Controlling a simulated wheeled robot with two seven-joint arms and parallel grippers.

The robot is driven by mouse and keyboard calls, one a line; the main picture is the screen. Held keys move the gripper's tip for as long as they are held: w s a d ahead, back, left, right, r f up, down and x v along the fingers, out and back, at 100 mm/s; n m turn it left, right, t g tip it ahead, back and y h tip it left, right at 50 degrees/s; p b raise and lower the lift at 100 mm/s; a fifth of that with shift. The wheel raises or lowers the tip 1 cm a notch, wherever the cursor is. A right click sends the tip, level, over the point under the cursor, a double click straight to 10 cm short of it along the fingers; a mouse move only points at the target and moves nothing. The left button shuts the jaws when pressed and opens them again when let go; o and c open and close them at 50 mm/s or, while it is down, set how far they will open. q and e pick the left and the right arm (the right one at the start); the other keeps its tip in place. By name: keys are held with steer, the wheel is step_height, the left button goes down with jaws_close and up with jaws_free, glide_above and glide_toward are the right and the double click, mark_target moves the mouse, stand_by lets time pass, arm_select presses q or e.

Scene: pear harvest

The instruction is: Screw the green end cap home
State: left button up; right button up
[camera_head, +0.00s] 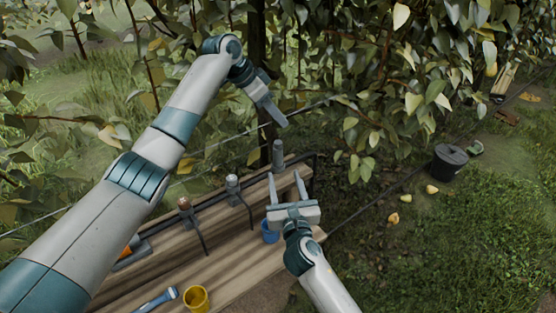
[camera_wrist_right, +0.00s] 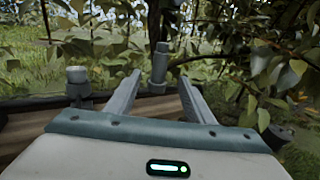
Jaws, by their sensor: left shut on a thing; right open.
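I cannot make out a green end cap in either view. My left gripper (camera_head: 279,117) is high at the centre of the head view, above and behind the wooden bench, its fingers pointing down to the right. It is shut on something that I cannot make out. My right gripper (camera_head: 287,186) is open over the bench's right end. A grey upright cylinder (camera_head: 278,154) stands just beyond its fingertips. In the right wrist view this cylinder (camera_wrist_right: 160,64) appears between the open fingers, seemingly ahead of them; I see no contact.
The bench (camera_head: 238,277) carries a brown-topped post (camera_head: 184,203), a silver-topped post (camera_head: 232,183), a blue cup (camera_head: 270,232), a yellow cup (camera_head: 196,299) and a blue-handled tool (camera_head: 155,301). Leafy branches (camera_head: 385,65) hang right of my left gripper. A black bucket (camera_head: 450,162) stands on the grass.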

mark_target(279, 157)
steer(key=shift+w+a, duration=0.3)
steer(key=shift+w, duration=1.65)
steer(key=shift+w+a, duration=0.35)
steer(key=shift+w, duration=1.65)
steer(key=shift+w+a, duration=0.3)
steer(key=shift+w, duration=1.65)
jaws_close()
